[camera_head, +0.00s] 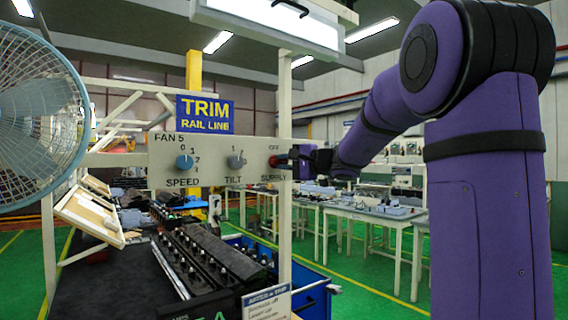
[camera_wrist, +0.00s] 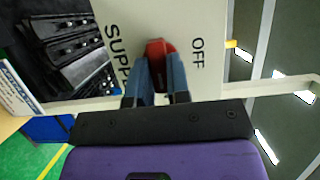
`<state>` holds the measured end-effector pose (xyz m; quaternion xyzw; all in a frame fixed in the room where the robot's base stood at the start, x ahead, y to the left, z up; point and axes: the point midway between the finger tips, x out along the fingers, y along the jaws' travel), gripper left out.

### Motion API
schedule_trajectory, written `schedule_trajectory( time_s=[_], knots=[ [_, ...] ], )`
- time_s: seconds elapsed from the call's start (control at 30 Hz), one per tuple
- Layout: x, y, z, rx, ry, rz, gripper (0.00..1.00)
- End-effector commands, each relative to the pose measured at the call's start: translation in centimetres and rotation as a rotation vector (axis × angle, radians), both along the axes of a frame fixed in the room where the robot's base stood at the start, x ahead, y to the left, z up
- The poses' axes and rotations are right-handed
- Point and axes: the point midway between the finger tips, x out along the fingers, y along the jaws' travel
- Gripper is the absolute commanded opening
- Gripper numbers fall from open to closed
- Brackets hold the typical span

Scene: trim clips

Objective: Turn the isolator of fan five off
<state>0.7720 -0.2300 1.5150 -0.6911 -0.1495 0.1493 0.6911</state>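The FAN 5 panel (camera_head: 215,165) is a pale board with a SPEED knob (camera_head: 184,162), a TILT knob (camera_head: 236,161) and a red SUPPLY isolator (camera_head: 282,161) at its right end. OFF is printed above the isolator. My gripper (camera_head: 296,158) reaches it from the right. In the wrist view the red isolator (camera_wrist: 157,47) sits between my two blue-grey fingertips (camera_wrist: 158,66), which appear closed on its sides. SUPPLY is printed to its left and OFF to its right there. My fingers partly cover the isolator, and I cannot tell its pointing direction.
A blue caged fan (camera_head: 40,105) stands at the left. A pale post (camera_head: 285,225) carries the panel's right end. Below are a black-topped bench (camera_head: 110,285) with dark trim parts and a blue bin (camera_head: 312,285). White tables (camera_head: 370,212) stand behind.

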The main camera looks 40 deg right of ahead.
Motion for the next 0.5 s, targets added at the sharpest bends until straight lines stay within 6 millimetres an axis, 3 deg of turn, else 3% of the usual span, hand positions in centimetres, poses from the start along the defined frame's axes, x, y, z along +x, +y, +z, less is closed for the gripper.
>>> schedule_trajectory(
  time_s=[0.27,0.5],
  knots=[
    [0.06,0.14,0.02,-0.033,-0.001,0.003,0.00],
    [0.07,0.18,0.16,-0.162,-0.006,0.004,0.00]
  ],
)
